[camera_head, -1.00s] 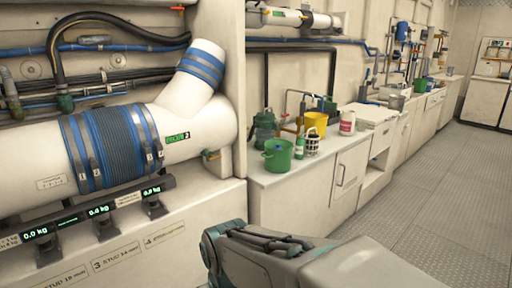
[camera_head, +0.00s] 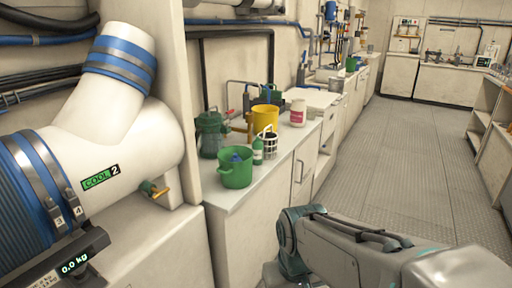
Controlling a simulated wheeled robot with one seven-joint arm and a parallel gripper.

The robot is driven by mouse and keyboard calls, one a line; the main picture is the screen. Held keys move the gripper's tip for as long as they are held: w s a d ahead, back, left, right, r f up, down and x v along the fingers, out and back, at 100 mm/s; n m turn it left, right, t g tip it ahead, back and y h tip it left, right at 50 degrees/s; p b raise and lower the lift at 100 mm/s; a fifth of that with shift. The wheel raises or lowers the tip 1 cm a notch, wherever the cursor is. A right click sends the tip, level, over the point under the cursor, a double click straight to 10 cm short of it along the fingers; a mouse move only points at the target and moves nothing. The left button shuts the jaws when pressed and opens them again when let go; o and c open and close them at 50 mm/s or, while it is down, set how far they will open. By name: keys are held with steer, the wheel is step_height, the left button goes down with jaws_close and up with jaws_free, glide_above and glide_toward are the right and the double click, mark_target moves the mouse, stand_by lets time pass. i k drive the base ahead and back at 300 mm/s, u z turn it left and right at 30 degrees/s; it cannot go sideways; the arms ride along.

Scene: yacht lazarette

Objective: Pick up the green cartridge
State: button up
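I cannot make out a thing that is clearly the green cartridge. Several green things stand on the counter (camera_head: 224,196): a green bucket (camera_head: 235,176) with something blue in it, a small green bottle (camera_head: 258,156) with a pale label, and a dark green canister (camera_head: 211,135) behind them. A further green item (camera_head: 350,64) stands far down the counter row. Part of my own arm shows at the bottom right, apart from these things. My gripper is not in view.
A yellow bucket (camera_head: 265,120), a dark wire holder (camera_head: 269,142) and a white jar (camera_head: 298,112) stand on the counter. A large white pipe (camera_head: 128,147) with blue bands fills the left. The grated floor (camera_head: 400,150) is open, with shelving (camera_head: 493,160) along the right.

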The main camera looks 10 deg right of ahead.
mark_target(257, 145)
steer(key=i, duration=1.2)
steer(key=u, duration=0.05)
